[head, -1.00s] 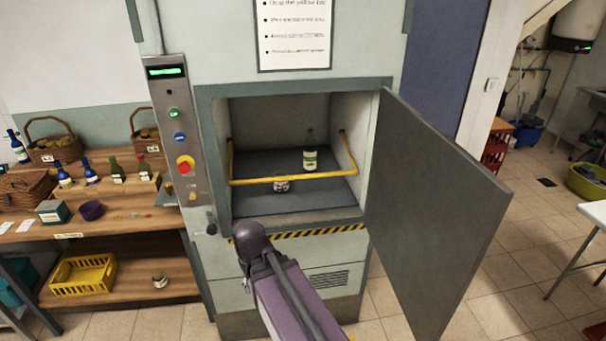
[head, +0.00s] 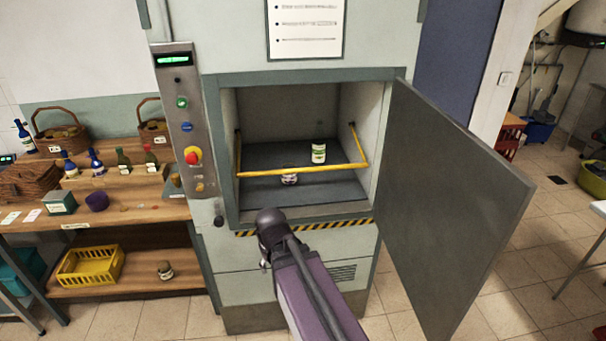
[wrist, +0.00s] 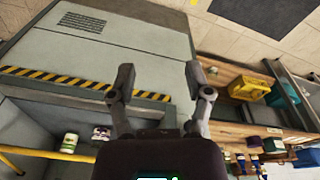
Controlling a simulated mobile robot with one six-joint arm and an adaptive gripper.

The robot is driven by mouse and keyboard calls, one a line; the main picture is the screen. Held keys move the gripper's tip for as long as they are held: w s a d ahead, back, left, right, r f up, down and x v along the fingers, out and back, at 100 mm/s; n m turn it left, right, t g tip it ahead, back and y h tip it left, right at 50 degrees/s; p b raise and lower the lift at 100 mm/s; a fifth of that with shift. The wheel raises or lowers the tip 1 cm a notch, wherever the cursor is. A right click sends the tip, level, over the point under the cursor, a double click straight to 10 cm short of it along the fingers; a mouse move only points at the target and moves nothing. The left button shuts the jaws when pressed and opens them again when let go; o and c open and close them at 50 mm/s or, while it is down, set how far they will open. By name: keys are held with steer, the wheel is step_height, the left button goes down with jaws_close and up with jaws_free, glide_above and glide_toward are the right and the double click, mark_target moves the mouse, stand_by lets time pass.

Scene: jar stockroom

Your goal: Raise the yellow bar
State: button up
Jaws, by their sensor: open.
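The yellow bar (head: 300,172) is a U-shaped rail across the opening of the machine's chamber (head: 290,195). Its front run sits low, and its side arms rise back to the chamber walls. It also shows at the lower left of the wrist view (wrist: 50,154). A jar with a green and white label (head: 318,152) stands behind the bar, and a smaller jar (head: 289,177) stands close to the front run. My gripper (wrist: 160,75) is open and empty in the wrist view, apart from the bar. In the head view my arm hides the gripper, below the chamber opening.
The grey door (head: 440,200) stands swung open to the right. A control panel (head: 184,130) with a red button is left of the opening. A wooden shelf (head: 120,192) with bottles, baskets and a yellow crate (head: 90,266) stands further left. A striped ledge (head: 305,227) runs under the opening.

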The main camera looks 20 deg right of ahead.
steer(key=w+d+f+n+t+b, duration=0.2)
steer(key=w+d+f+t+b, duration=0.15)
steer(key=w, duration=0.45)
steer(key=n+t+h+b, duration=0.5)
steer(key=n+t+b, duration=0.85)
steer(key=b, duration=0.55)
glide_toward(304, 170)
step_height(304, 170, down, 2)
steer(key=s+m+t, duration=0.1)
steer(key=s+m, duration=0.1)
steer(key=s, duration=0.1)
steer(key=shift+w+a+f+n, duration=0.1)
steer(key=shift+w+a+n, duration=0.15)
steer(key=shift+a, duration=0.05)
steer(key=p+x, duration=0.3)
steer(key=x, duration=1.1)
steer(key=shift+s+d, duration=0.1)
jaws_close()
